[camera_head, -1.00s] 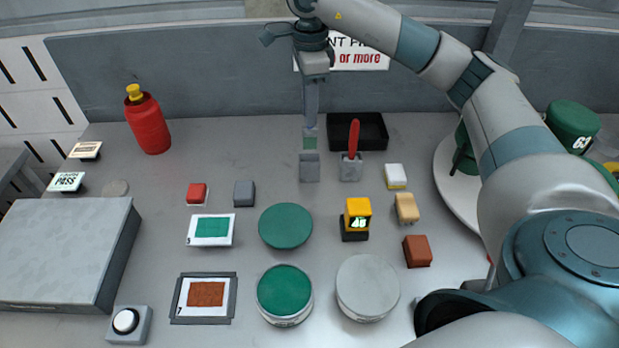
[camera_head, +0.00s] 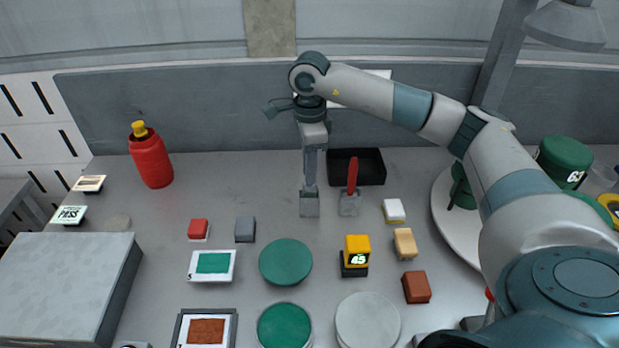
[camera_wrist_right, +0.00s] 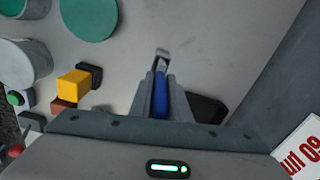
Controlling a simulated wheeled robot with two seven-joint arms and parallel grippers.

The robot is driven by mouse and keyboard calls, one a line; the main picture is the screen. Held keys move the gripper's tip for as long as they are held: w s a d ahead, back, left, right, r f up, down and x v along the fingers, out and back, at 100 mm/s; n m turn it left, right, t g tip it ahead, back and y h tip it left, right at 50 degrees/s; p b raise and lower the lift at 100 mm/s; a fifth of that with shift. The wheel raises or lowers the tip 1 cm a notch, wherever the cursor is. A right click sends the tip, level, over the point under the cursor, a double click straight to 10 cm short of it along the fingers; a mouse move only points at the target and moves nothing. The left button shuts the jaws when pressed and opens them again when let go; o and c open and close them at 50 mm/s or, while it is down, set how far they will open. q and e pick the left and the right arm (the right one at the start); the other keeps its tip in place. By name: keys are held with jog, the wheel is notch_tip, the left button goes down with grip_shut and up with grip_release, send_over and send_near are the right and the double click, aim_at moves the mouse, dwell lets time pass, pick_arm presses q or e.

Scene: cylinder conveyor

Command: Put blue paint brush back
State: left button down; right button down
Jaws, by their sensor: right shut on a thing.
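My right gripper (camera_head: 310,180) points down over a small grey holder (camera_head: 309,205) and is shut on the blue paint brush. The brush's blue handle (camera_wrist_right: 160,95) shows between the fingers in the right wrist view. In the head view the fingers hide the handle. The brush's lower end is at the holder, which also shows beyond the fingertips in the wrist view (camera_wrist_right: 163,56). How deep the brush sits in it I cannot tell. My left gripper is not in view.
A red brush (camera_head: 352,176) stands in a second grey holder (camera_head: 349,205) just right of my gripper. A black tray (camera_head: 371,168) lies behind it. A yellow block device (camera_head: 357,249), a green disc (camera_head: 286,262) and small blocks stand nearer.

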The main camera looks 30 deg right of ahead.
jog(key=shift+f, duration=0.2)
jog(key=shift+f+p, duration=0.3)
jog(key=shift+f, duration=0.05)
notch_tip(320, 180, down, 2)
jog(key=shift+f+p, duration=0.25)
jog(key=shift+p, duration=0.15)
jog(key=shift+f, duration=0.1)
jog(key=shift+f, duration=0.1)
jog(key=shift+f+b, duration=0.1)
jog(key=shift+b, duration=0.2)
jog(key=c, duration=1.7)
grip_release()
jog(key=shift+o, duration=0.2)
